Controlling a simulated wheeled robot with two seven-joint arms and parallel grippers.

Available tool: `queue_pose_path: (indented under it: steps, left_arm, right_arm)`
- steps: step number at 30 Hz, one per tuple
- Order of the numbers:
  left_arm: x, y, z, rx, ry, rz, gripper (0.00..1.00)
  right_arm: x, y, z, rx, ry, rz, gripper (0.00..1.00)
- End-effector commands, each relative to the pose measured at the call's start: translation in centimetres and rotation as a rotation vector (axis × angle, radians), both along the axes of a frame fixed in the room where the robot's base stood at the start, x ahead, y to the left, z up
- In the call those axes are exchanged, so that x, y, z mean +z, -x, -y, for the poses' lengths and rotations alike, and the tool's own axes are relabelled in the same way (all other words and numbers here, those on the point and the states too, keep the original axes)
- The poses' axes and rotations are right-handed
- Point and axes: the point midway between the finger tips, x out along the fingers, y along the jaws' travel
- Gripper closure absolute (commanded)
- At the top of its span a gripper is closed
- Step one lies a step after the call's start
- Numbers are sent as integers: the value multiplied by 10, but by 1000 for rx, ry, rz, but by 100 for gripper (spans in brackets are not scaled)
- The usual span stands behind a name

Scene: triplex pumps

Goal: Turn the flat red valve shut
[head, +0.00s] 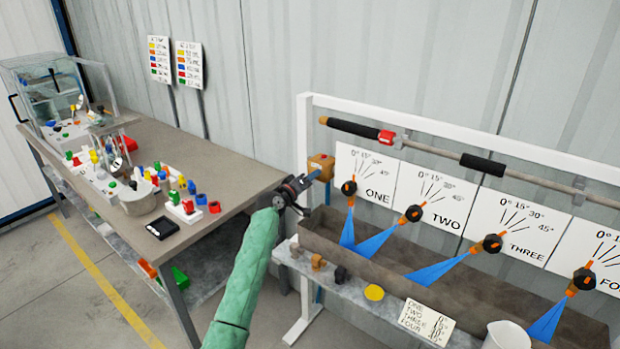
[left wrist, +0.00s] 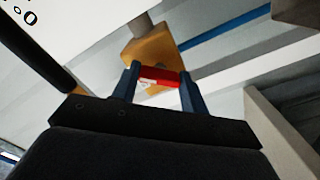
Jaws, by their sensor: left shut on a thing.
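The flat red valve handle (left wrist: 160,77) sits between the two blue fingers of my left gripper (left wrist: 159,72) in the left wrist view, in front of an orange block (left wrist: 150,47). My left gripper is shut on the handle. In the head view my green-sleeved left arm reaches up to the left gripper (head: 313,177), which is at the orange block (head: 321,162) on the left end of the white frame. The handle is hidden there by the gripper. My right gripper does not show.
A pipe (head: 435,149) with black sleeves and a red part runs along the white frame (head: 303,130). Below it, several orange nozzles with blue sprays point into a trough (head: 345,252). A shelf (head: 345,283) with small parts is in front. A cluttered workbench (head: 150,150) stands at left.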

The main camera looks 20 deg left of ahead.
Motion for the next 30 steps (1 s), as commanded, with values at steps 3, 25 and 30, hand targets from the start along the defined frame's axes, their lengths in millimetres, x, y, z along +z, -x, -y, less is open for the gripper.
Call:
queue_pose_path:
  steps: [3,25,30]
  left_arm:
    - [2,0,0,0,105,-38,79]
    - [1,0,-1,2,612,-222,79]
    - [0,0,-1,2,654,-237,79]
  right_arm:
    - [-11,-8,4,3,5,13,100]
    - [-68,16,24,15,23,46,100]
    - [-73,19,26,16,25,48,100]
